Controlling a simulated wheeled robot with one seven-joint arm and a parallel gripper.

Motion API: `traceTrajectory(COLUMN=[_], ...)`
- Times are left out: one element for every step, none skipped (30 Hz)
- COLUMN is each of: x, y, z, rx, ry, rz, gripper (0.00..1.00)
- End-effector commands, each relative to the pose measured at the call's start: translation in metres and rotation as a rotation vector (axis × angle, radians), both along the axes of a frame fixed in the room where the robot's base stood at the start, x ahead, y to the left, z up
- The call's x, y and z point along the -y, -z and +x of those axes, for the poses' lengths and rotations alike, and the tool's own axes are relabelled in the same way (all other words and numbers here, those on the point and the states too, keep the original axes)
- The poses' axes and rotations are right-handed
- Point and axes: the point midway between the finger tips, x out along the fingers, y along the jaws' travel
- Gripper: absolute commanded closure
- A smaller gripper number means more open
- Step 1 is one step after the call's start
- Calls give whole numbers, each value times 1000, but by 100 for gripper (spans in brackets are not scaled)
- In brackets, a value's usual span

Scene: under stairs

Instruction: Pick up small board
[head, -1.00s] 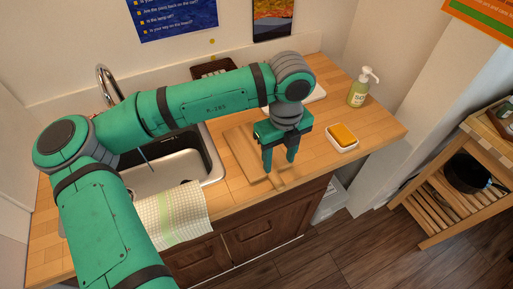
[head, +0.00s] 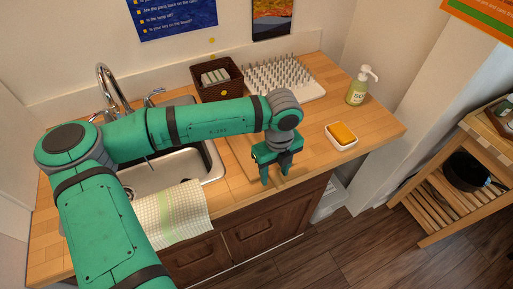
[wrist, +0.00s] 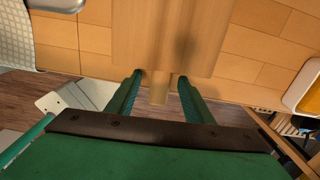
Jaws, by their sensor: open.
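The small board (head: 240,160) is a light wooden board with a short narrow handle, lying flat on the counter to the right of the sink. In the head view my arm and gripper hide much of it. My gripper (head: 277,179) is open and low over the board's handle end at the counter's front edge. In the wrist view the board (wrist: 165,40) spans the upper middle. Its handle stub shows between my two open fingers (wrist: 160,80), with a gap on either side. I cannot tell the exact height of the fingertips over the handle.
The sink (head: 175,172) and a checked towel (head: 170,213) are to the left. A dark basket (head: 218,80) and a white spiked drying rack (head: 285,78) stand behind. A sponge dish (head: 341,143) and soap bottle (head: 358,90) are to the right.

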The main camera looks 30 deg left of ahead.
Motion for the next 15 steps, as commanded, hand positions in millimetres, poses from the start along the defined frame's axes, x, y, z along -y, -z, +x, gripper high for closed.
traceTrajectory(x=[0,0,0,0,1,1,1,1,1,1,1,1,2,2,2], y=[0,0,0,0,0,0,0,0,0,-1,-1,-1,-1,-1,-1], z=[0,0,0,0,0,0,0,0,0,1,1,1,1,1,1], rx=[0,0,0,0,0,0,0,0,0,1,1,1,1,1,1], ry=[0,0,1,1,1,1,1,1,1,2,2,3,3,3,4], rz=[0,0,0,0,0,0,0,0,0,1,0,0,0,0,0], gripper=[53,53,58,65,72,82,89,96,100,100,100,100,100,100,100])
